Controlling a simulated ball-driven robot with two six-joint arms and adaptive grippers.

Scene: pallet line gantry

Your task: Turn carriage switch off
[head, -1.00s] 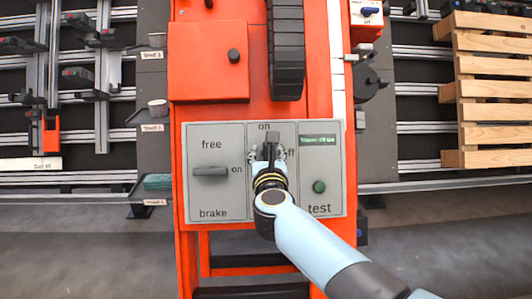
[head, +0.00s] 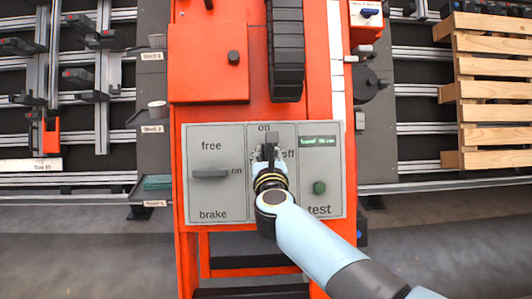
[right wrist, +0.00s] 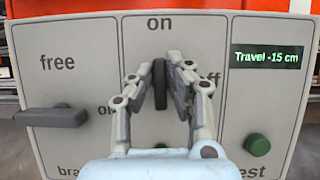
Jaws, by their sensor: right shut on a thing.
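The carriage switch is a dark grey knob (right wrist: 160,82) in the middle section of the grey control panel (head: 235,137). It stands upright and points to the "on" mark at the top; "off" is to its right. My right gripper (head: 268,154) comes up from below in the head view. In the right wrist view its two fingers (right wrist: 160,66) are on either side of the knob, shut on it. The fingers cover part of the knob and of the "off" mark. My left gripper is not in view.
To the left, a dark lever (right wrist: 52,117) lies level between "free" and "brake". To the right are a green test button (right wrist: 257,144) and a display (right wrist: 267,57) reading "Travel -15 cm". The panel sits on an orange frame (head: 220,30). A wooden pallet (head: 485,90) stands at right.

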